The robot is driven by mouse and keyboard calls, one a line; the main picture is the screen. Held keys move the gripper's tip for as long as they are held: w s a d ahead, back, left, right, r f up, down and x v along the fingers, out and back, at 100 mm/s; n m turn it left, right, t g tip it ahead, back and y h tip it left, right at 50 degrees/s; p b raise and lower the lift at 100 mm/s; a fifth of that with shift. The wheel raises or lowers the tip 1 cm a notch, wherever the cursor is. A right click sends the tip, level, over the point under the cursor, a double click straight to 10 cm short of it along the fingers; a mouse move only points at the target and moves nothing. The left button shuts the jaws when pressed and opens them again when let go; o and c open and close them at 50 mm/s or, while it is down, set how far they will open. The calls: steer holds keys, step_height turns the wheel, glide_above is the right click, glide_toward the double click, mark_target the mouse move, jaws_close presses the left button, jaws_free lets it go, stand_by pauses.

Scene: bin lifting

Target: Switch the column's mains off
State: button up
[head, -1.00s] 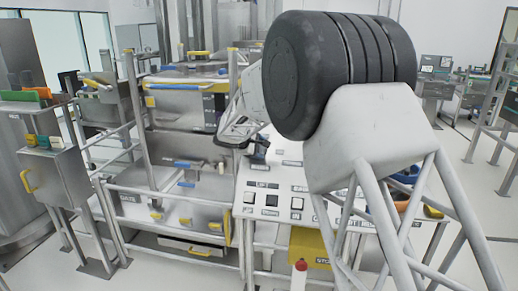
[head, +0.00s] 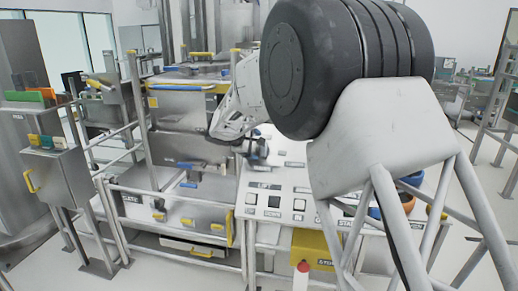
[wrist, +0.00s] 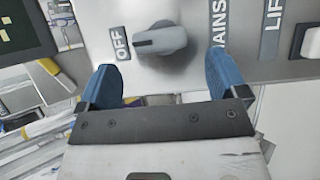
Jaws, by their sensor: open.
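A grey rotary knob (wrist: 162,40) sits on the white console panel in the wrist view. An OFF label (wrist: 120,43) is to its left and a partly cut label reading "AINS" (wrist: 218,25) is to its right. A dark mark on the knob faces the OFF label. My gripper (wrist: 163,80) has blue fingertips spread wide, just below the knob in the picture, with nothing between them; I cannot tell whether they touch the panel. In the head view my gripper (head: 258,150) is over the back left of the console (head: 285,172); the knob cannot be made out there.
A "LIF" label (wrist: 270,35) and a pale button (wrist: 311,42) lie right of the knob. Steel frames (head: 140,120) stand left.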

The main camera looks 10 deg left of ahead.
steer(key=shift+v, duration=1.6)
steer(key=s+d+r+m+g+y, duration=0.1)
steer(key=s+d+r+m+g, duration=0.25)
steer(key=s+d, duration=1.05)
steer(key=s+d+r+m+g+y, duration=0.1)
steer(key=s+d+r+m+g, duration=0.3)
steer(key=s+d, duration=1)
steer(key=s+d+f+m+y, duration=0.1)
steer(key=s+d+f+m, duration=0.1)
steer(key=s+d, duration=0.3)
steer(key=s+d+f+m+y, duration=0.1)
steer(key=s+d+f+m, duration=0.2)
steer(key=s, duration=1)
steer(key=s+d+f+m+y, duration=0.2)
steer(key=s+d+f+m, duration=0.1)
steer(key=s+d, duration=0.4)
steer(key=s+t, duration=0.1)
steer(key=s, duration=0.1)
steer(key=shift+s+f, duration=0.25)
